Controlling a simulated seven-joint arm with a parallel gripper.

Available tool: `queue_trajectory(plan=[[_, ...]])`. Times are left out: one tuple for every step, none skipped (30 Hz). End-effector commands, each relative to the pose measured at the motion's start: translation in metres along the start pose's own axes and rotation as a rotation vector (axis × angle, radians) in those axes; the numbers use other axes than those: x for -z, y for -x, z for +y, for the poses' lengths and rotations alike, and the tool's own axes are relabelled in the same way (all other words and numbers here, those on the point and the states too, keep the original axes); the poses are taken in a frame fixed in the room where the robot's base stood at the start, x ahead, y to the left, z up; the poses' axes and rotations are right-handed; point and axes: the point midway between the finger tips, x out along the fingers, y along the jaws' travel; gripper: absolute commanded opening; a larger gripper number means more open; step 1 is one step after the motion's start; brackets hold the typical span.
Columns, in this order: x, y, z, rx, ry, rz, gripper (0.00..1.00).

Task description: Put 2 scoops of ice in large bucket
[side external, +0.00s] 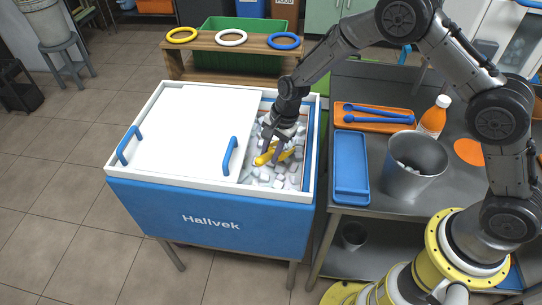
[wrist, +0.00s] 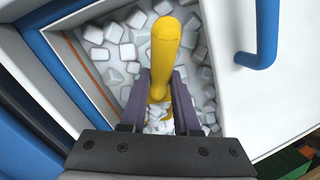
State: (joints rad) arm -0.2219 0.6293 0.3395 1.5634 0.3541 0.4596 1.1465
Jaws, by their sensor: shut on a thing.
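My gripper (side external: 273,145) is down in the open right part of the ice chest (side external: 220,218). It is shut on a yellow scoop (side external: 265,159). In the wrist view the scoop (wrist: 165,45) lies between the fingers of my gripper (wrist: 160,105), its handle pointing away. White ice cubes (wrist: 113,50) surround it, and some show between the fingers; whether they lie in the scoop is unclear. The large grey metal bucket (side external: 413,172) stands on the steel table to the right. Some white pieces that look like ice (side external: 408,167) show inside it.
The chest's white lid (side external: 205,130) with blue handles covers its left part. A blue tray (side external: 351,165), an orange tray with blue tongs (side external: 375,117) and an orange bottle (side external: 434,117) stand around the bucket. A wooden shelf with rings (side external: 232,40) is behind.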

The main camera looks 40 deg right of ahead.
Motion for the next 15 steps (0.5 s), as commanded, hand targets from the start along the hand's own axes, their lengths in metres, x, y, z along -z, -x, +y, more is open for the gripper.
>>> queue_trajectory(plan=[[-0.002, 0.005, -0.002, 0.004, 0.004, 0.004, 0.00], [-0.003, 0.007, -0.003, 0.005, 0.004, 0.006, 0.00], [-0.004, 0.011, -0.003, 0.006, 0.005, 0.009, 0.00], [-0.004, 0.013, -0.004, 0.006, 0.006, 0.012, 0.00], [-0.005, 0.015, -0.004, 0.006, 0.006, 0.014, 0.00], [-0.006, 0.018, -0.004, 0.006, 0.006, 0.017, 0.00], [-0.007, 0.021, -0.005, 0.006, 0.007, 0.019, 0.00], [-0.007, 0.023, -0.005, 0.006, 0.007, 0.022, 0.00], [-0.008, 0.026, -0.006, 0.006, 0.007, 0.024, 0.00], [-0.009, 0.028, -0.006, 0.007, 0.008, 0.026, 0.00], [-0.010, 0.030, -0.007, 0.007, 0.008, 0.028, 0.00], [-0.011, 0.033, -0.007, 0.006, 0.009, 0.031, 0.00], [-0.011, 0.036, -0.007, 0.006, 0.010, 0.033, 0.00], [-0.012, 0.038, -0.007, 0.006, 0.010, 0.035, 0.00], [-0.013, 0.041, -0.008, 0.006, 0.010, 0.039, 0.00]])
